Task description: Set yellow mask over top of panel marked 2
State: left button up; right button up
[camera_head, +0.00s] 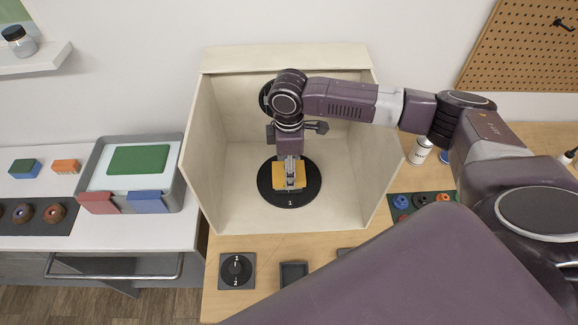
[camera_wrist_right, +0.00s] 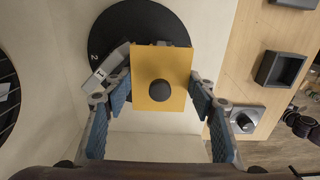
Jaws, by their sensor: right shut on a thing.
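The yellow mask (camera_head: 290,173) is a flat rectangle over the black round turntable (camera_head: 268,193) inside an open pale booth. The wrist view shows the mask (camera_wrist_right: 160,62) with a dark round knob on its face. The mark 1 is at the turntable's front in the head view. I cannot tell whether mask and panel touch. My left gripper is not in view.
The booth walls (camera_head: 205,150) close in on both sides of my right arm. A dial (camera_head: 237,270) marked 1 and 2 and a dark empty tray (camera_head: 294,273) lie in front. A grey tray (camera_head: 178,190) with coloured pieces stands left; a spray can (camera_head: 420,150) stands right.

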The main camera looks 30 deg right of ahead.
jog(key=shift+f, duration=0.25)
jog(key=o, duration=1.1)
jog(key=shift+c, duration=0.2)
jog(key=shift+r, duration=0.15)
jog(key=shift+r, duration=3.9)
jog(key=shift+s+f, duration=0.1)
